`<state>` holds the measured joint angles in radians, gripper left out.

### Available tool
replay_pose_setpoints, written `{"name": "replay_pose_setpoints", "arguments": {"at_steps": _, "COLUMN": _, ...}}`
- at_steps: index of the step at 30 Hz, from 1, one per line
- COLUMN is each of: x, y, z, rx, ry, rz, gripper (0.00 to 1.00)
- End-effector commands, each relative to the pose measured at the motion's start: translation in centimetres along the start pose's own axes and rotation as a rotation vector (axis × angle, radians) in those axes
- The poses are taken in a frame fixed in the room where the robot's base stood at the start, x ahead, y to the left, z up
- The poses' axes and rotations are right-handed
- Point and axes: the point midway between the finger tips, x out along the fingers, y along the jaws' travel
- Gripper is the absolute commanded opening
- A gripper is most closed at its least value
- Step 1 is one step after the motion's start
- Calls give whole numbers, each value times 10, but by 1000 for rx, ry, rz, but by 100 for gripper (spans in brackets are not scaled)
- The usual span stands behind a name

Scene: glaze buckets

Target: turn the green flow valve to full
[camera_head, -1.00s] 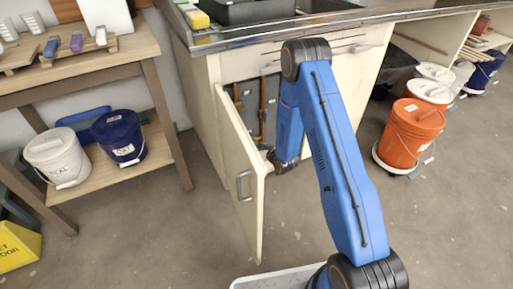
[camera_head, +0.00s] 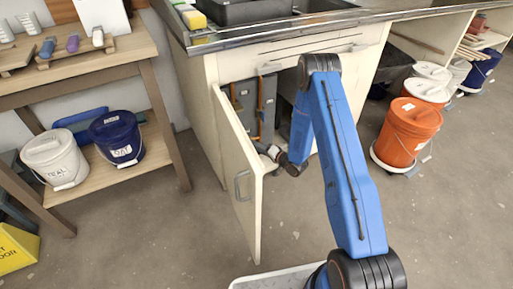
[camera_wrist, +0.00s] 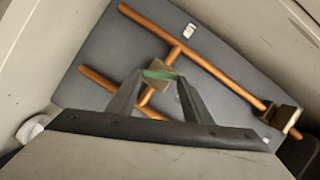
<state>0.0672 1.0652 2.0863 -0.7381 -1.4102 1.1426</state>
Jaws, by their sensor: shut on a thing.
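The green flow valve (camera_wrist: 158,74) shows in the wrist view as a small green handle on a copper pipe (camera_wrist: 165,48) in front of a grey panel (camera_wrist: 105,48). My gripper (camera_wrist: 160,80) is shut on the green handle, with one finger on each side of it. The fingers hide part of the handle and of the pipe behind. In the head view my gripper (camera_head: 268,150) reaches into the open sink cabinet (camera_head: 206,85), in front of the copper pipes; the handle cannot be made out there.
The cabinet door (camera_head: 243,185) stands open just left of my gripper. A shelf table (camera_head: 110,72) with a white bucket (camera_head: 55,160) and a blue bucket (camera_head: 118,140) is at left. An orange bucket (camera_head: 405,135) stands at right. The floor between is clear.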

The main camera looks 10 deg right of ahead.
Motion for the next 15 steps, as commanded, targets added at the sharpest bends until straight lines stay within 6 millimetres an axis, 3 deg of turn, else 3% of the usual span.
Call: {"name": "replay_pose_setpoints", "arguments": {"at_steps": 15, "x": 0, "y": 8, "z": 1, "rx": 347, "ry": 2, "rz": -142, "gripper": 23}}
